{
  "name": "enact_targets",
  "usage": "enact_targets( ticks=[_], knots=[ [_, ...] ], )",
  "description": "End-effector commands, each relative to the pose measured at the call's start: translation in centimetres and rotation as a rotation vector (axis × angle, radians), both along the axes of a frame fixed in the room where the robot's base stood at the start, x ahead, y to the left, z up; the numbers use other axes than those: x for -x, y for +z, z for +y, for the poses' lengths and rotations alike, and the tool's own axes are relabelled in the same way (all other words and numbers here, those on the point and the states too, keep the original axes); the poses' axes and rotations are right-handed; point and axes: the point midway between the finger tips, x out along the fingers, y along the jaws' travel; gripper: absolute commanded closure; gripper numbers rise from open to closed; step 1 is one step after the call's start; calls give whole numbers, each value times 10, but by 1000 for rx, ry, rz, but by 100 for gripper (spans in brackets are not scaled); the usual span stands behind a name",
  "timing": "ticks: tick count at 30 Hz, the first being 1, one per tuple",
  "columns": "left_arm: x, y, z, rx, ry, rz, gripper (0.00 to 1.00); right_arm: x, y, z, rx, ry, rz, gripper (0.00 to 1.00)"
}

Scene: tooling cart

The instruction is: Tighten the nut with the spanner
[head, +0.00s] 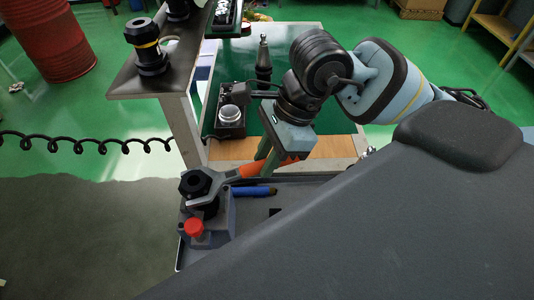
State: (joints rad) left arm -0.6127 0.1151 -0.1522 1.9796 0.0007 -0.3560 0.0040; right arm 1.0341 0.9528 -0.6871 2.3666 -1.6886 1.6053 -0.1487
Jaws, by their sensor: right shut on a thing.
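The spanner has a grey metal head (220,180) and an orange handle (262,167). My right gripper (272,157), with green fingers, is shut on the orange handle. The spanner's open end lies at the black hex nut (195,183), which stands on a grey block (222,222) on the cart top. The jaw seems to reach around the nut's lower part, but I cannot tell how fully it is seated. My left gripper is not in view.
A red knob (194,228) stands at the block's near side. A blue-handled tool (252,191) lies on the cart tray (296,190), right of the block. A dark shelf (150,72) with black tool holders (148,47) rises at the upper left. A red barrel (55,35) stands farther off.

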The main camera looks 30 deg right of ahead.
Motion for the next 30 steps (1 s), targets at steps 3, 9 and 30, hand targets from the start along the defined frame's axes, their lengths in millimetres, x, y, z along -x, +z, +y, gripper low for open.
enact_targets(
  ticks=[3, 9, 30],
  knots=[
    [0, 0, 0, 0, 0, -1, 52, -1, 1, 0, -2, -6, -5, 100],
    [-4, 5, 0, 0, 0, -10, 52, 4, 2, 1, -1, -40, -5, 100],
    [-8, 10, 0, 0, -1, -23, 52, 13, 1, 4, -2, -112, -4, 100]
  ],
)
